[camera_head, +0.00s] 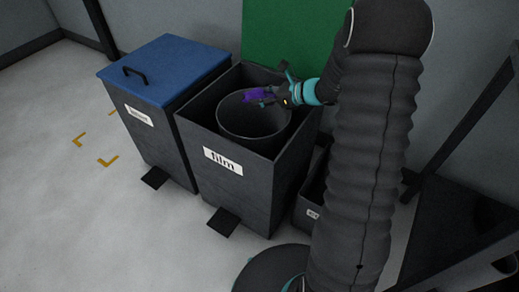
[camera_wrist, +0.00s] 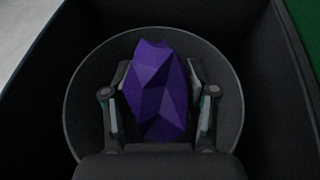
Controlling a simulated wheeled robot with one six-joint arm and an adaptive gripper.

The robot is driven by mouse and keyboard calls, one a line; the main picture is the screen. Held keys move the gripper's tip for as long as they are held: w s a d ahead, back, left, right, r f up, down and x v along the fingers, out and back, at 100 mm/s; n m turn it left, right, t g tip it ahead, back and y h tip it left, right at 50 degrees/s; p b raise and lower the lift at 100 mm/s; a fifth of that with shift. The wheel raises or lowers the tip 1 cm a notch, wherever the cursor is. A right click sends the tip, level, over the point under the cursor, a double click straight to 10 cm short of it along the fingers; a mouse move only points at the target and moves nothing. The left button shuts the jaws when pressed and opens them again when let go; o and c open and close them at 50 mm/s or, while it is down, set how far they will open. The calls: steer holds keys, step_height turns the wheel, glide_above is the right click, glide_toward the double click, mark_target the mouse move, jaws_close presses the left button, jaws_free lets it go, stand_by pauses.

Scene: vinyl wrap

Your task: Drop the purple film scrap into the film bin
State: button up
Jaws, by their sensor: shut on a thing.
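The purple film scrap (camera_wrist: 158,90) is a crumpled, faceted piece between my gripper's fingers in the wrist view. My gripper (camera_head: 268,98) is shut on it, and the scrap also shows at the gripper's tip in the head view (camera_head: 258,94). The film bin (camera_head: 228,185) is a dark grey open box with a white label reading "film". A round dark inner bucket (camera_head: 250,133) sits inside it. In both views the gripper and scrap appear over the bucket's opening; their exact height above it is hard to tell.
A dark bin with a closed blue lid (camera_head: 165,68) stands to the left of the film bin. A green panel (camera_head: 293,35) is behind. A lower dark box (camera_head: 310,213) stands at the right, partly hidden by my arm. Pedals stick out in front.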

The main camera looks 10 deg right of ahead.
steer(key=shift+f, duration=0.1)
steer(key=o, duration=1)
steer(key=shift+c, duration=0.2)
steer(key=v, duration=1.2)
steer(key=shift+f, duration=0.1)
